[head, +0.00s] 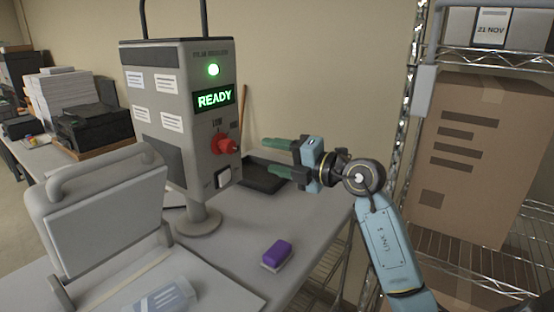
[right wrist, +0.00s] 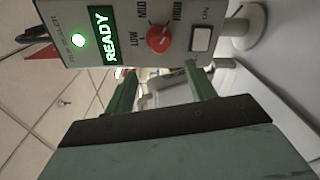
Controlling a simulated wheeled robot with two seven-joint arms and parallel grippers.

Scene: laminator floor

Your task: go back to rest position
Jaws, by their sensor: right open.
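My right gripper (head: 271,157) reaches in from the right above the table, its green fingers pointing left toward the grey control unit (head: 195,120). The fingers are apart and empty. The unit carries a red knob (head: 225,144), a lit green lamp (head: 213,70), a READY display (head: 214,99) and a pale switch (head: 223,177). In the right wrist view, my right gripper (right wrist: 160,95) is open below the red knob (right wrist: 158,39), with no contact that I can make out. The knob's pointer setting is hard to read. My left gripper is not in view.
A purple block (head: 277,254) lies on the table (head: 310,225). A black tray (head: 262,178) sits behind the gripper. The laminator with its raised lid (head: 105,215) stands at left. A wire rack with a cardboard box (head: 480,165) stands close to the right of my arm.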

